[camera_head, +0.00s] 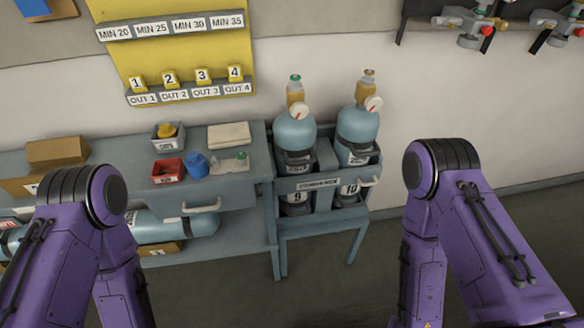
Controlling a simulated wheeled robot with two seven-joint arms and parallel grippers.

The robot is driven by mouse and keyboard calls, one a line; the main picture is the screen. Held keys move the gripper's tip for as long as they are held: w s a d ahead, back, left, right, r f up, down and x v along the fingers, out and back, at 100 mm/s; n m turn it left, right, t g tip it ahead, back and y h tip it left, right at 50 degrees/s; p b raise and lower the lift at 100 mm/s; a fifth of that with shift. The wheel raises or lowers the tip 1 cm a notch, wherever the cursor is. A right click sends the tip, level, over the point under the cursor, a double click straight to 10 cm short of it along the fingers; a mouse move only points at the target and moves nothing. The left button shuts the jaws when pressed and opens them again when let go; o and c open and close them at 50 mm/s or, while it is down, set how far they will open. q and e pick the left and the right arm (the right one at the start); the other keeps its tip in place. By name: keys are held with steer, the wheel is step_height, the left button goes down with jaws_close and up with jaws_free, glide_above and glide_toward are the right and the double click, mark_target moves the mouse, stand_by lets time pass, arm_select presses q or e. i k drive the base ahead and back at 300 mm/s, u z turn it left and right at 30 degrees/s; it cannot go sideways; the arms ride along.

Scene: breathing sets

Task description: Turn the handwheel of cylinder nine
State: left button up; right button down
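Cylinder nine (294,133) is a pale blue bottle standing upright in the left slot of a grey rack (318,218). The label below it reads 9. It has a brass valve (295,92) with a small green handwheel (295,78) on top and a white round gauge (299,111) with a red mark. Cylinder ten (357,128) stands to its right, with a brass valve, a brownish top and a similar gauge. The purple links of both my arms show at the lower left and lower right, apart from the rack. Both grippers are out of view.
A grey bench (238,187) adjoins the rack on the left, holding a red bin (168,171), a blue cup-like item (195,166) and a folded cloth (229,137). A yellow board (180,55) with numbered tags hangs above. Wall fittings (470,32) are at the upper right.

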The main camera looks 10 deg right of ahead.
mark_target(299, 111)
steer(key=u, duration=3.45)
steer(key=k, duration=2.1)
steer(key=z, duration=2.15)
